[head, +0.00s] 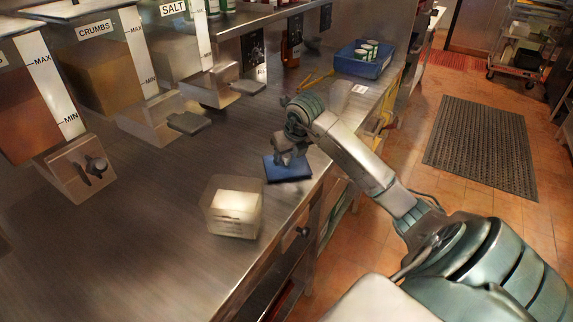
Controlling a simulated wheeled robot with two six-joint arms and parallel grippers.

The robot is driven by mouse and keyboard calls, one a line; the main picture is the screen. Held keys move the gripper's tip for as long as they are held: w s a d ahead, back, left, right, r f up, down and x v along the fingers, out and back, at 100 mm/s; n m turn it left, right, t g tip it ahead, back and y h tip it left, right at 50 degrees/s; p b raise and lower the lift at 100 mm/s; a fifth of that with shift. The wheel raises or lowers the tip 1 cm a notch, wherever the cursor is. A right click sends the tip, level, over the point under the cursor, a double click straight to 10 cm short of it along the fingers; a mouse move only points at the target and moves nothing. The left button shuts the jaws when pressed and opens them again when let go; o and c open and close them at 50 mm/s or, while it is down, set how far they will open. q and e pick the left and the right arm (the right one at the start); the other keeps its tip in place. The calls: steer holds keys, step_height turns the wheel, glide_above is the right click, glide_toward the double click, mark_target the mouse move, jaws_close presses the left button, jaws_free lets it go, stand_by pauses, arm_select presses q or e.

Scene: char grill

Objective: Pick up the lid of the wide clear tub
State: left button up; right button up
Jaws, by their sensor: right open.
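A clear tub (222,222) with pale contents stands upright on the steel counter, near its front edge. No lid shows on it. A flat blue piece (290,174), which looks like a lid, lies on the counter just right of and behind the tub. My right gripper (288,160) is open and points down over this blue piece. It hides part of the piece's back, and I cannot tell whether the fingers touch it. My left gripper is not in view.
Dispensers marked CRUMBS (97,62) and SALT (190,50) stand along the left and back. A blue bin (362,66) with small cups sits at the far end. The counter left of the tub is clear. The counter's front edge runs close by the tub.

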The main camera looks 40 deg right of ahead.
steer(key=c, duration=1.1)
